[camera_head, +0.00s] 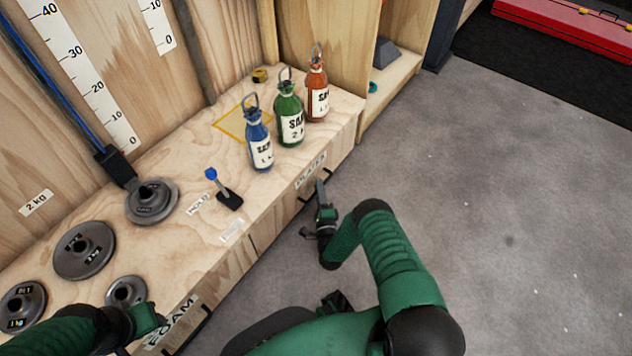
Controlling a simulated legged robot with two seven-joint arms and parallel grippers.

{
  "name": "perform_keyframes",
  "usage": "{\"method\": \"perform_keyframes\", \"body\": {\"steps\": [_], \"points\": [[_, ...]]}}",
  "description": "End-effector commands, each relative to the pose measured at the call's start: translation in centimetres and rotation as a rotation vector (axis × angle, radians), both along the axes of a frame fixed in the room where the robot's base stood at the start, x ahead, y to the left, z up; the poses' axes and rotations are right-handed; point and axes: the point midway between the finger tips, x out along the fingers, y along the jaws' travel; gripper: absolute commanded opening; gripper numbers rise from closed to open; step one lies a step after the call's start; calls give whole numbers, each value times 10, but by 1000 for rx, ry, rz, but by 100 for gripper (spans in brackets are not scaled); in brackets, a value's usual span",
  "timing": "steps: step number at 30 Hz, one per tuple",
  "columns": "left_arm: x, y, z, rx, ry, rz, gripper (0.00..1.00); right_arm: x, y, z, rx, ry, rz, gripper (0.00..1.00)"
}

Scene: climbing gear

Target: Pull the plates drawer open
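The plates drawer (312,170) is in the bench front below the bottles, with a label reading PLATES. Its front looks flush with the bench face. A dark bar handle (304,197) shows partly below the label. My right gripper (321,188) is right at this handle, its fingers pointing at the drawer front. The gripper hides part of the handle, and I cannot tell whether its fingers are closed around it. My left arm comes in at the lower left, over the bench edge near the FOAM drawer (172,322); its fingertips cannot be made out.
A blue bottle (260,145), a green bottle (290,115) and a red bottle (317,90) stand on the wooden bench (205,255). Several grey weight plates (84,250) lie at the left. A small blue-topped lever (225,192) stands mid-bench. The grey floor (510,200) at right is clear.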

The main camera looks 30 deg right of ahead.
Motion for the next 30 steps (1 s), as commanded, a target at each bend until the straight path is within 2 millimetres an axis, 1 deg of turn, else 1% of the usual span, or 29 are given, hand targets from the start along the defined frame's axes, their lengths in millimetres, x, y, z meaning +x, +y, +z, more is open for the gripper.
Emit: {"method": "perform_keyframes", "body": {"steps": [2, 3, 7, 30], "points": [[0, 0, 0, 0, 0, 0, 36, 0, 0, 0, 0, 0, 0, 20], [0, 0, 0, 0, 0, 0, 36, 0, 0, 0, 0, 0, 0, 17], [0, 0, 0, 0, 0, 0, 36, 0, 0, -1, 1, 1, 0, 0], [0, 0, -1, 0, 0, 0, 36, 0, 0, -3, 1, 5, -1, 0]]}}
